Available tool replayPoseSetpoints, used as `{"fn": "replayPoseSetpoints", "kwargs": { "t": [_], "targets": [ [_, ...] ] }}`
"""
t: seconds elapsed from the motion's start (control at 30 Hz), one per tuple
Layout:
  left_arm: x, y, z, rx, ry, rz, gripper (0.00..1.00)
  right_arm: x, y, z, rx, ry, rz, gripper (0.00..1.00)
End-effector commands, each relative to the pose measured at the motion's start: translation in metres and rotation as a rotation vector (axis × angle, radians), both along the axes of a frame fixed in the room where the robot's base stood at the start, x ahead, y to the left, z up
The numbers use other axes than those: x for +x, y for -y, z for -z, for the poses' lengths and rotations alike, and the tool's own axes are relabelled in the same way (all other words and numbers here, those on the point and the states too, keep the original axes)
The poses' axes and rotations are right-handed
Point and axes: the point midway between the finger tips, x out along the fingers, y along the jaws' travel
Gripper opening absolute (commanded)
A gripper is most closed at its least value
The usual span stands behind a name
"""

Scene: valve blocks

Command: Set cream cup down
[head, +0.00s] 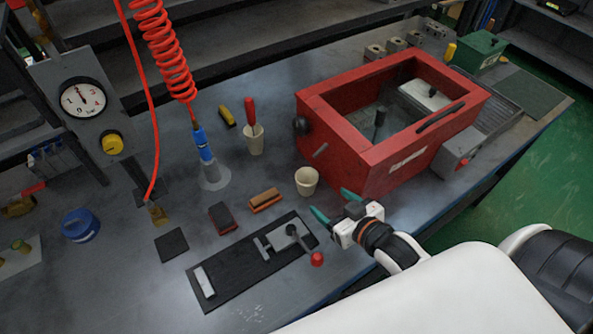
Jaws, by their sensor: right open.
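An empty-looking cream cup (307,181) stands upright on the dark workbench, just left of the red box's near corner. A second cream cup (254,143) stands further back and holds a red-handled tool (250,113). My right gripper (334,205) is open, its two teal fingertips parted, just right of and nearer than the empty cup. No object shows between its fingers, and the cup appears to be outside them. My left gripper is not in the head view.
A large open red box (385,160) stands right of the cup. A black clamp plate (235,270) with a red-knobbed lever lies in front. A wooden brush (265,199) and a dark red block (223,217) lie to the left. A blue air tool (203,150) hangs on a red coil.

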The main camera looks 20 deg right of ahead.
Motion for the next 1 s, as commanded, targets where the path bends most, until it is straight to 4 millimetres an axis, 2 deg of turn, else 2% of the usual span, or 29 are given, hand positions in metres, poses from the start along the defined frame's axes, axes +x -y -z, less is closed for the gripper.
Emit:
{"fn": "replayPoseSetpoints", "kwargs": {
  "t": [0.17, 0.37, 0.5, 0.67, 1.0],
  "targets": [
    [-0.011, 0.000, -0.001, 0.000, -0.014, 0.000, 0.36, 0.011, -0.001, 0.004, 0.001, 0.004, -0.001, 0.72],
    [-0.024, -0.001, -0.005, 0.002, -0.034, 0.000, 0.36, 0.043, -0.005, 0.016, 0.001, 0.005, 0.000, 0.72],
    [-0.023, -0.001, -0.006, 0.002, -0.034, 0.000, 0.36, 0.058, -0.008, 0.023, 0.001, 0.004, -0.001, 0.72],
    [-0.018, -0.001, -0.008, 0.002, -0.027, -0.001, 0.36, 0.068, -0.008, 0.027, 0.000, 0.003, 0.000, 0.72],
    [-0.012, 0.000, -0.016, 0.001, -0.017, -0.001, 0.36, 0.108, -0.012, 0.045, 0.000, 0.003, -0.001, 0.72]
  ]
}}
